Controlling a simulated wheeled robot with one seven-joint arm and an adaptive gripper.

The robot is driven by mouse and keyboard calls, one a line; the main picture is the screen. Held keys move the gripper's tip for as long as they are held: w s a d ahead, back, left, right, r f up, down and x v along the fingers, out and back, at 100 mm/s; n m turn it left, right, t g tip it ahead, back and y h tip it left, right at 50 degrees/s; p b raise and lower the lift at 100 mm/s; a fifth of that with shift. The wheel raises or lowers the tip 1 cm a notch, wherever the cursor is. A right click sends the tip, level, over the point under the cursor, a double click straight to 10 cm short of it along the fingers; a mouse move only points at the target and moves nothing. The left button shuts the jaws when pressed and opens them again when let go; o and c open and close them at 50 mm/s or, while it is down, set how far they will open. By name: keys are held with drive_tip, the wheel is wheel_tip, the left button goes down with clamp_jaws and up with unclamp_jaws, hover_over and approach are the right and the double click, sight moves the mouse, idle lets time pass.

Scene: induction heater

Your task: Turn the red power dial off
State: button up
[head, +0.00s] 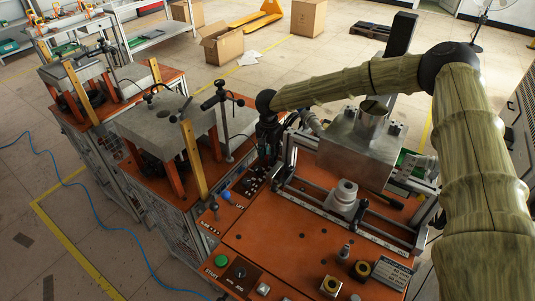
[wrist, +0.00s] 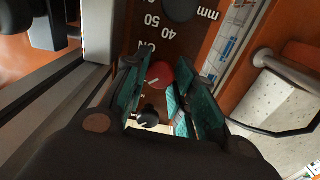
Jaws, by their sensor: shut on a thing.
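The red power dial (wrist: 161,75) shows in the wrist view, set in a brown panel, with a pale pointer mark that looks slanted. My gripper (wrist: 160,80) has its green-padded fingers on either side of the dial and is shut on it. In the head view my gripper (head: 268,143) reaches down at the far left edge of the orange heater bench (head: 270,225). The dial is hidden there behind the gripper and arm.
A small black knob (wrist: 148,117) sits between the finger pads, below the dial. A metal block (head: 358,148) and rails stand right of my gripper. Bench controls include a green button (head: 222,261). A neighbouring machine (head: 160,128) stands to the left.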

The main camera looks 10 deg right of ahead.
drive_tip(key=shift+n, duration=0.3)
idle(0.4)
drive_tip(key=o, duration=1)
drive_tip(key=shift+o, duration=0.2)
drive_tip(key=shift+r, duration=0.1)
wheel_tip(320, 180, up, 12)
